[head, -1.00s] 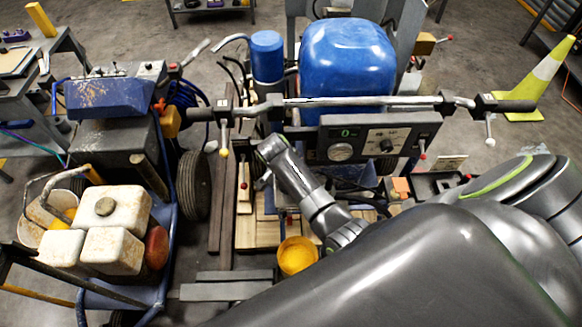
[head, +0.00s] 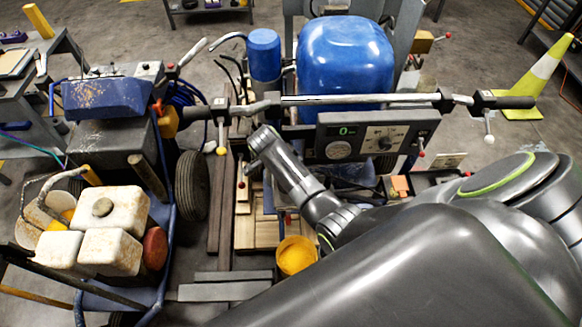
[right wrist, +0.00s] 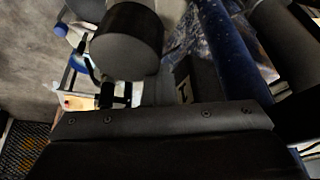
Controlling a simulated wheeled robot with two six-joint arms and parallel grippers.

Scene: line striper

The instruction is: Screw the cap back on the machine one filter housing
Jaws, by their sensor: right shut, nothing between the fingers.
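My right arm comes in from the lower right in the head view. Its gripper (head: 259,143) is just below the handlebar of the front machine, shut and empty. A blue upright cylinder (head: 264,55) stands behind the handlebar, left of the large blue tank (head: 346,58); I cannot tell whether it is the filter housing. I cannot make out a loose cap for certain. In the right wrist view a dark round cylinder (right wrist: 127,42) is close to the camera, and I cannot tell what it is. My left gripper is not in view.
The handlebar (head: 330,101) crosses above my right gripper, with a control panel (head: 407,133) under it. A yellow-filled bucket (head: 296,256) is below my forearm. A second machine with white tanks (head: 115,208) stands left. A traffic cone (head: 537,85) is at far right.

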